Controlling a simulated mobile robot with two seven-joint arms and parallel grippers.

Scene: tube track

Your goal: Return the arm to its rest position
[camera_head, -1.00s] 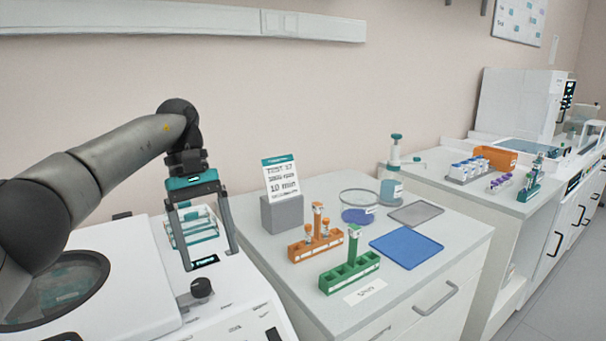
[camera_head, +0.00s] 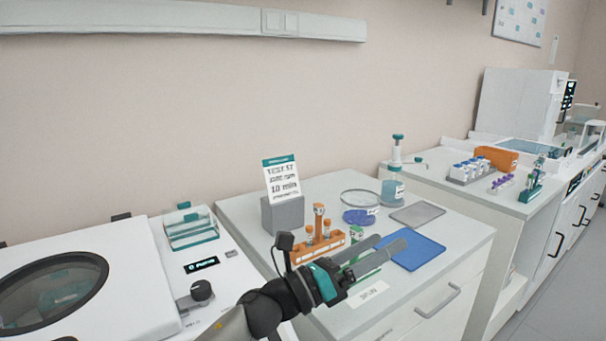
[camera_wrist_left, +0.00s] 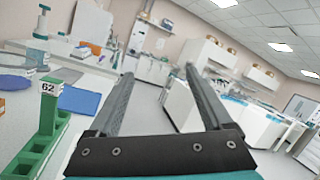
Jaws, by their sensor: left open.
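My left arm (camera_head: 262,306) comes in from the bottom and reaches right over the front of the white bench. My left gripper (camera_head: 389,242) points right, in front of the green rack (camera_head: 366,270) in the head view and hiding part of it. In the left wrist view the two fingers (camera_wrist_left: 160,72) stand apart with nothing between them. The green rack, with a post labelled 62, also shows at the left of the wrist view (camera_wrist_left: 40,150). My right gripper is in neither view.
An orange rack (camera_head: 318,248) with tubes stands behind the green one. A blue mat (camera_head: 418,254), a grey mat (camera_head: 417,214) and a sign (camera_head: 282,180) on a grey block are on the bench. The white centrifuge (camera_head: 130,275) is at left. Open floor lies at the right.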

